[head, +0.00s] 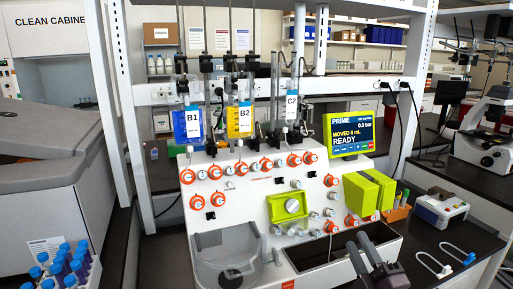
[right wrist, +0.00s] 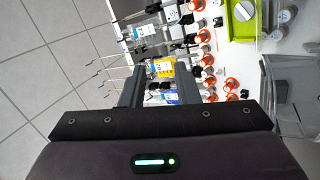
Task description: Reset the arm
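My right gripper (head: 357,241) is dark grey and comes up from the bottom of the head view, in front of the open bin at the machine's lower right. Its two fingers stand apart with nothing between them. In the right wrist view the gripper (right wrist: 159,82) also shows its fingers apart, with the cell processor beyond them. The white cell processor (head: 255,187) stands on the dark bench, with orange-ringed knobs and a green block. Its screen (head: 350,132) reads "PRIME", "MOVED 0 mL" and "READY". My left gripper is not in view.
Bags B1 (head: 187,124), B2 (head: 238,121) and C2 (head: 291,107) hang above the processor. Blue-capped tubes (head: 62,264) stand at lower left. A small grey-white device (head: 440,208) and a microscope (head: 489,130) stand on the right bench. A grey machine (head: 45,170) fills the left.

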